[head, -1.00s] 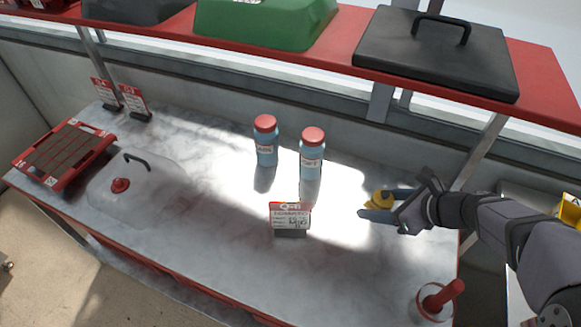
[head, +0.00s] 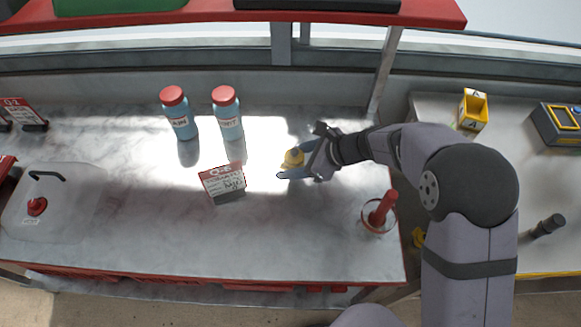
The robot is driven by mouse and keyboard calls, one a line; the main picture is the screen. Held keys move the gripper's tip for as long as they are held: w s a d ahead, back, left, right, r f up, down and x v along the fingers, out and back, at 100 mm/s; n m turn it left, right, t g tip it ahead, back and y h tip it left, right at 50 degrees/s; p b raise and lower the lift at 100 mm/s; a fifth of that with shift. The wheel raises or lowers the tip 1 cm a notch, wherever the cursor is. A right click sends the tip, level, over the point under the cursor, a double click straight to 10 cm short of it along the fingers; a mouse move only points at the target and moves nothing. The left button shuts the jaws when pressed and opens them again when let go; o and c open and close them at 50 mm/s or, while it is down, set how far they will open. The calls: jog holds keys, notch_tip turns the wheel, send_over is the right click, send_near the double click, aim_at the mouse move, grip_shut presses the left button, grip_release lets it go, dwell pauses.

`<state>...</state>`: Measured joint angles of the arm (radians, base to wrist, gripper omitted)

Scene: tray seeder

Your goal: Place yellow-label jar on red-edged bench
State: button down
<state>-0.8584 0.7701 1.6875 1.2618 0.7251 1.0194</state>
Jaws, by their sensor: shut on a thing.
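The red-edged bench (head: 130,225) has a pale marbled top with a red front edge. My gripper (head: 290,166) is over the right part of that top, its fingers pointing left. The jar's lower part and any label are hidden. I cannot tell whether the jar touches the bench top or hangs just above it.
Two blue jars with red lids, one (head: 179,113) left of the other (head: 227,113), stand at the back. A sign card (head: 224,184) stands left of my gripper. A red-handled tool in a round holder (head: 379,213) is at the right.

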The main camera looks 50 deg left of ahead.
jog(key=shift+f, duration=1.9)
jog(key=shift+f, duration=0.15)
jog(key=c, duration=0.6)
grip_release()
jog(key=shift+r, duration=0.2)
jog(key=b+v, duration=0.1)
jog(key=v, duration=1.1)
jog(key=shift+s+d, duration=0.1)
